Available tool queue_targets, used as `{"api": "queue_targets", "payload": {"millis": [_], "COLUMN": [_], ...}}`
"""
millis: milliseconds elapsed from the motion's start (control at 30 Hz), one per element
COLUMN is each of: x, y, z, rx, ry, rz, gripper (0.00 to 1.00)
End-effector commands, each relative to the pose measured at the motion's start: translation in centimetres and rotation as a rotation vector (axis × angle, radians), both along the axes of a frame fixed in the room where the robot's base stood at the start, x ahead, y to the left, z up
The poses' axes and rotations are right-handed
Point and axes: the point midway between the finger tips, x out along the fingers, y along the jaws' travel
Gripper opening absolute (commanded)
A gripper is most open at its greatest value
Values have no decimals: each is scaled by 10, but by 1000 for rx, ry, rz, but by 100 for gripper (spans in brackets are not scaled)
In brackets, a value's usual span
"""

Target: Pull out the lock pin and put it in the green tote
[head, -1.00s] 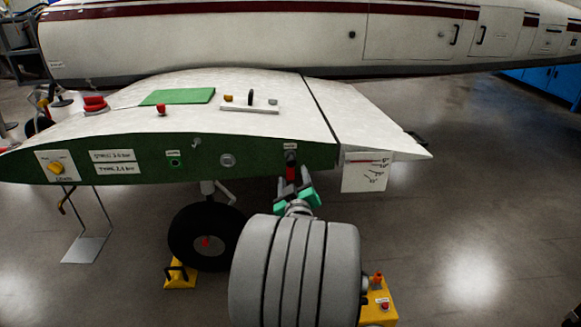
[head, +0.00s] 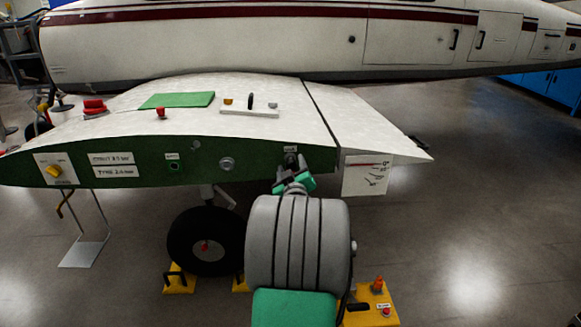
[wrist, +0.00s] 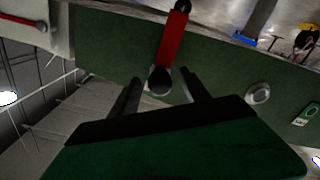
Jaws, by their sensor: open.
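The lock pin shows in the wrist view as a dark round knob (wrist: 160,80) with a red strap (wrist: 174,40), against the green end face of the wing. My gripper (wrist: 161,77) is open, its two dark fingers on either side of the knob; I cannot tell whether they touch it. In the head view my gripper (head: 291,166) is at the right part of the green wing face (head: 210,158), just below a small white label. There my gripper and arm hide most of the pin and its strap. I see no green tote in either view.
The wing top holds a green mat (head: 177,100), a white tray (head: 249,111) and red knobs. Below are a black wheel (head: 203,241), yellow chocks (head: 179,278) and a yellow box (head: 372,308). A white card (head: 367,174) hangs at right. Open floor lies to the right.

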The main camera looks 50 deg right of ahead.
Motion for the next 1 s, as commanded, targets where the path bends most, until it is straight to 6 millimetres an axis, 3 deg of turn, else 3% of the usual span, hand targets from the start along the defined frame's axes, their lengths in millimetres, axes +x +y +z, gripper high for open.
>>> {"api": "queue_targets", "payload": {"millis": [900,1000], "x": [0,0], "y": [0,0], "z": [0,0], "rx": [-1,-1], "ry": [-1,-1], "rz": [0,0], "gripper": [55,48]}}
